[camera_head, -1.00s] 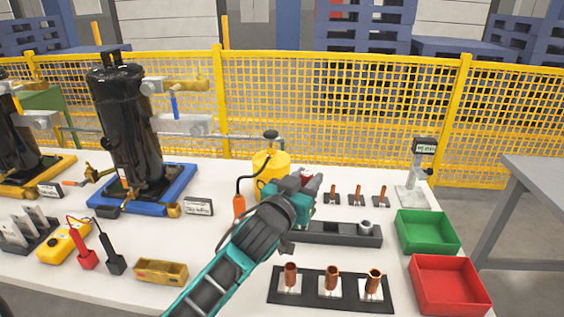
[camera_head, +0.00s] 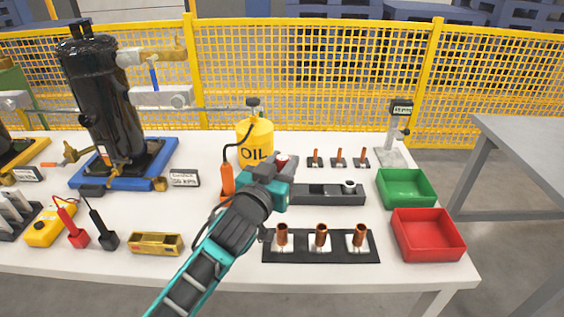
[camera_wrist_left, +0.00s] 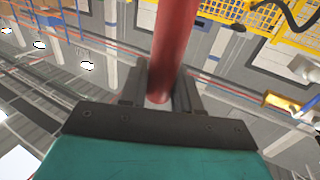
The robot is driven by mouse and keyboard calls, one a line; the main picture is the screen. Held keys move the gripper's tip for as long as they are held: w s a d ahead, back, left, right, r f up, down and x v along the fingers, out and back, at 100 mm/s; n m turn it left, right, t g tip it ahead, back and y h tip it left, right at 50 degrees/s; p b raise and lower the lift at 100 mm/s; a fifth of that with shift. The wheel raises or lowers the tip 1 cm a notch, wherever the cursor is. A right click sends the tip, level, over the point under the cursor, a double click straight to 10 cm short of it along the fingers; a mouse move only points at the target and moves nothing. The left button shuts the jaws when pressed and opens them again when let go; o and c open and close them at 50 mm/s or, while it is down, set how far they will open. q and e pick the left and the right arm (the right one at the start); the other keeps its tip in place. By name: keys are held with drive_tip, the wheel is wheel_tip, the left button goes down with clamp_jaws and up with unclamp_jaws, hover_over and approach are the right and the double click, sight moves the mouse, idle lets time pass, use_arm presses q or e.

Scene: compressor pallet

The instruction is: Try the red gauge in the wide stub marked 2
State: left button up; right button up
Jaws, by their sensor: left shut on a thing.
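My left gripper (camera_head: 284,170) is shut on the red gauge (camera_head: 282,160), held above the table near the left end of a dark holder. In the left wrist view the gauge shows as a red cylinder (camera_wrist_left: 172,45) between the two fingers (camera_wrist_left: 158,92). In the head view my gripper hides most of it. Three wide copper stubs, left (camera_head: 282,235), middle (camera_head: 321,237) and right (camera_head: 360,238), stand upright on a dark strip nearer the front edge. Their numbers are too small to read. The gauge is apart from them. My right gripper is out of view.
The dark holder (camera_head: 325,195) carries a metallic piece (camera_head: 349,187). Three thinner stubs (camera_head: 339,157) stand behind. A yellow oil can (camera_head: 256,143) is close behind my gripper. Green (camera_head: 406,189) and red (camera_head: 428,235) trays stand at right. Bare table lies around the wide stubs.

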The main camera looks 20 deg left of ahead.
use_arm(q)
drive_tip(key=shift+f+b, duration=1.4)
drive_tip(key=shift+f, duration=0.35)
drive_tip(key=shift+f+b, duration=0.4)
drive_tip(key=shift+f, duration=0.35)
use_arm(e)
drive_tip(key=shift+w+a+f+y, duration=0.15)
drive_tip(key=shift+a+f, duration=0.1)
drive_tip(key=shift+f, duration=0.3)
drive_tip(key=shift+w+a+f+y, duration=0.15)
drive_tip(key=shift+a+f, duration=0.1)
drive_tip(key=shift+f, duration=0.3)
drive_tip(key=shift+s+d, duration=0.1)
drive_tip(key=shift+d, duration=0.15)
use_arm(q)
drive_tip(key=shift+r+p, duration=0.1)
drive_tip(key=shift+p, duration=0.5)
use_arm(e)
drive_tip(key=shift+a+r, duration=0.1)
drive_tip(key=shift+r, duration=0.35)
use_arm(q)
drive_tip(key=shift+f, duration=0.25)
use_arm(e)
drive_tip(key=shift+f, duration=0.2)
